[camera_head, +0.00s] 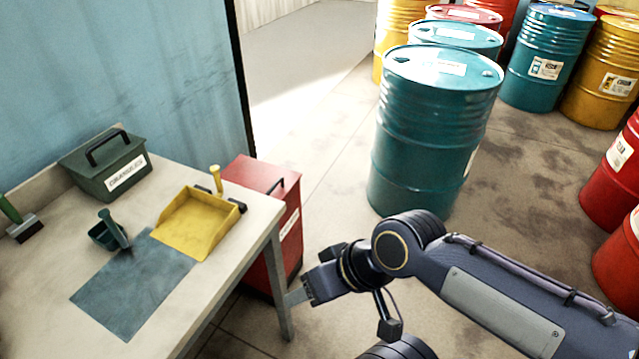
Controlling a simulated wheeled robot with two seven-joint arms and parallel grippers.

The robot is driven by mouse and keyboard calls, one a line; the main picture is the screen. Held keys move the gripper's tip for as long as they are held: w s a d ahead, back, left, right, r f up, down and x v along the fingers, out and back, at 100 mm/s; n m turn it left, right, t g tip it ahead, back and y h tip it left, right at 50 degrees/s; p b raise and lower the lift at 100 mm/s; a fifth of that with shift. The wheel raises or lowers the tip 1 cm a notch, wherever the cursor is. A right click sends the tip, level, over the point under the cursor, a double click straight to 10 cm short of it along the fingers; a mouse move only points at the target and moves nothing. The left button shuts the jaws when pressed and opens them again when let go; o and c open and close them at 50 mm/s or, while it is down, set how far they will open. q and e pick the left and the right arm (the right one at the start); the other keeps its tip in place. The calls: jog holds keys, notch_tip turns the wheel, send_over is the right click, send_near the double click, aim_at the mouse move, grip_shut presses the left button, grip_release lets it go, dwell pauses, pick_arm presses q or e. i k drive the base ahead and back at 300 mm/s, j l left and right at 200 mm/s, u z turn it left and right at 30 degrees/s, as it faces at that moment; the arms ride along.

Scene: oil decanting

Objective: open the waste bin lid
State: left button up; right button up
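The red waste bin (286,241) stands on the floor against the right end of the workbench, partly hidden behind the table top and leg. Its red lid (252,176) lies shut on top, with a dark bar handle (280,186) near the right edge. A white label is on its front side. My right gripper (294,298) is low beside the table leg, to the right of and below the bin's lid, apart from the handle. Its fingers are small and seen edge-on, so their opening is unclear. My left gripper is out of view.
The workbench (50,273) holds a yellow dustpan (196,225), a dark green scoop (108,236), a grey cloth (135,287), a green box (105,170) and a brush (22,229). A teal drum (424,135) stands right of the bin. Floor between them is clear.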

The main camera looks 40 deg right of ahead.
aim_at(269, 180)
jog(key=k+l+z, duration=0.1)
jog(key=z, duration=0.25)
jog(key=l+z, duration=0.3)
jog(key=u, duration=0.3)
jog(key=i+l+u, duration=0.15)
jog(key=u, duration=0.2)
jog(key=i+l+u, duration=0.1)
jog(key=l+u, duration=0.25)
jog(key=i+l+u, duration=0.1)
jog(key=u, duration=0.25)
jog(key=i+l+u, duration=0.1)
jog(key=l, duration=1)
jog(key=i+l+u, duration=0.15)
jog(key=l, duration=0.45)
